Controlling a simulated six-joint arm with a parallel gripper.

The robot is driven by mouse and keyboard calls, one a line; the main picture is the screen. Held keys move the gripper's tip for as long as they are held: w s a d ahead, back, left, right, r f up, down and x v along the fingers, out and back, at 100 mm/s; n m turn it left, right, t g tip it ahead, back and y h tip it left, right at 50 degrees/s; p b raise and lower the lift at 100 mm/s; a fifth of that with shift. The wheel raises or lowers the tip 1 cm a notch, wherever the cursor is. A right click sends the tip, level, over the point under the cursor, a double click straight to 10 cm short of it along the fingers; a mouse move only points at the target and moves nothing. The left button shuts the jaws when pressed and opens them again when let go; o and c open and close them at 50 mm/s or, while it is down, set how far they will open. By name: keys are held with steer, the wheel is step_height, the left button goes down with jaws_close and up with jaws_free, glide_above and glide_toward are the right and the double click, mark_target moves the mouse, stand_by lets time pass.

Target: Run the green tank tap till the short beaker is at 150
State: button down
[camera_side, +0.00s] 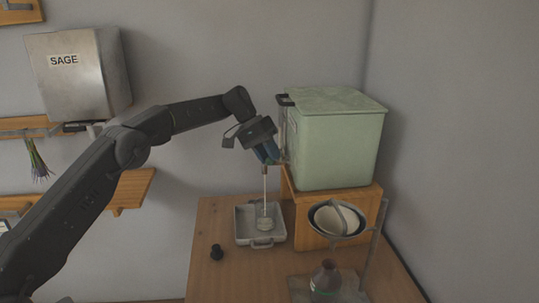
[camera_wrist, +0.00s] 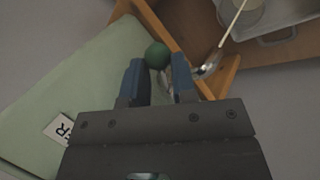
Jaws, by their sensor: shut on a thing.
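The pale green tank (camera_side: 340,140) sits on a wooden stand at the right. My gripper (camera_side: 269,158) is at the tank's left front; in the wrist view its blue fingers (camera_wrist: 160,78) are shut on the round green tap knob (camera_wrist: 157,55). A pale stream (camera_side: 264,186) falls from below my gripper to the short beaker (camera_side: 264,224), which stands in a grey tray. The stream also shows in the wrist view (camera_wrist: 234,22), with the beaker cut off at the top edge. The beaker's marks and level are too small to read. The spout is hidden in the side view.
The grey tray (camera_side: 246,240) stands on the wooden table (camera_side: 215,225). A ring stand holding a bowl (camera_side: 338,220) and a brown bottle (camera_side: 325,278) are at the right. The table's left front is clear.

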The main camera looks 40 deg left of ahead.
stand_by(0.3)
steer(key=c, duration=1.2)
jaws_free()
steer(key=shift+c, duration=0.2)
steer(key=s+a+r, duration=0.2)
steer(key=a, duration=1.1)
steer(key=shift+a+r, duration=0.25)
steer(key=shift+a, duration=0.05)
